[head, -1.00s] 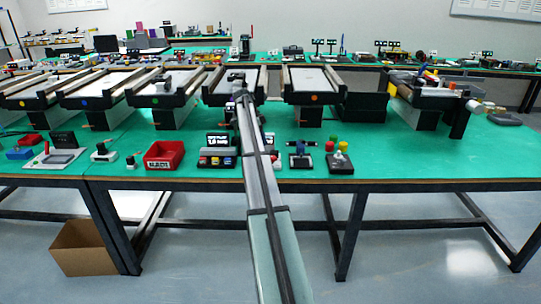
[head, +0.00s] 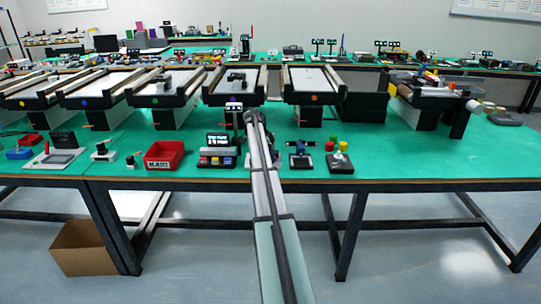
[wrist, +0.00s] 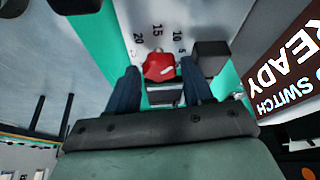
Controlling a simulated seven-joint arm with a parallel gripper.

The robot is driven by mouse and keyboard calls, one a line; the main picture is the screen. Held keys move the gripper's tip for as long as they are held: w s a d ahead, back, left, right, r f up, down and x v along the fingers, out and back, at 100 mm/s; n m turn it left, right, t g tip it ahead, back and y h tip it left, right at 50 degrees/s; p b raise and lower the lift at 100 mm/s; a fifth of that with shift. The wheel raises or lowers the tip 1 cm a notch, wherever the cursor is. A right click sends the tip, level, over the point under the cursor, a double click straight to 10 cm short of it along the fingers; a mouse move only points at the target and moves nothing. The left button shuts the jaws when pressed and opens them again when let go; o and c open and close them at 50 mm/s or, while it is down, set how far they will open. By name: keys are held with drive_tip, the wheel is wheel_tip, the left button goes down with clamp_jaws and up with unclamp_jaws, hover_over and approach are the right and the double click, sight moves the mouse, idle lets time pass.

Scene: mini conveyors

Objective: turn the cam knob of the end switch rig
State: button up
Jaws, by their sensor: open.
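In the wrist view, the red cam knob (wrist: 158,66) with a white mark sits at the edge of a pale plate printed with a number scale (wrist: 157,17). My gripper (wrist: 158,75) is open, with one dark finger on each side of the knob. Small gaps show between the knob and the fingers; how deep the tips reach is unclear. A dark sign reading "SWITCH READY" (wrist: 285,75) stands at the right. In the head view, my arm covers most of the rig, and the knob and fingertips are hidden.
A dark block (wrist: 211,57) stands close to the right finger. In the head view, a button box with a display (head: 217,160) and a red bin (head: 164,155) are left of my arm. A joystick unit (head: 300,158) and a stack light box (head: 339,160) are on the right.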

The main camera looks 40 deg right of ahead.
drive_tip(key=shift+c, duration=0.3)
drive_tip(key=c, duration=0.7)
drive_tip(key=shift+c, duration=0.2)
drive_tip(key=shift+a+n, duration=0.1)
drive_tip(key=shift+n, duration=0.2)
drive_tip(key=n, duration=0.1)
drive_tip(key=n+t, duration=0.1)
drive_tip(key=n, duration=0.1)
drive_tip(key=shift+s+a+n+t, duration=0.1)
drive_tip(key=shift+s+n+t, duration=0.15)
drive_tip(key=shift+n+t, duration=0.15)
drive_tip(key=n, duration=0.2)
drive_tip(key=n+t, duration=0.1)
drive_tip(key=n, duration=0.1)
drive_tip(key=shift+s+t+h, duration=0.2)
drive_tip(key=shift+t+h, duration=0.1)
drive_tip(key=shift+h, duration=0.1)
drive_tip(key=n, duration=0.2)
drive_tip(key=n+t, duration=0.1)
drive_tip(key=n, duration=0.2)
drive_tip(key=shift+s+t+y, duration=0.1)
drive_tip(key=shift+t+y, duration=0.2)
drive_tip(key=shift+y, duration=0.1)
drive_tip(key=n, duration=0.1)
drive_tip(key=n+t, duration=0.1)
drive_tip(key=n+y, duration=0.1)
drive_tip(key=n, duration=0.1)
drive_tip(key=shift+s+d, duration=0.1)
drive_tip(key=shift+d, duration=0.15)
drive_tip(key=shift+n, duration=0.3)
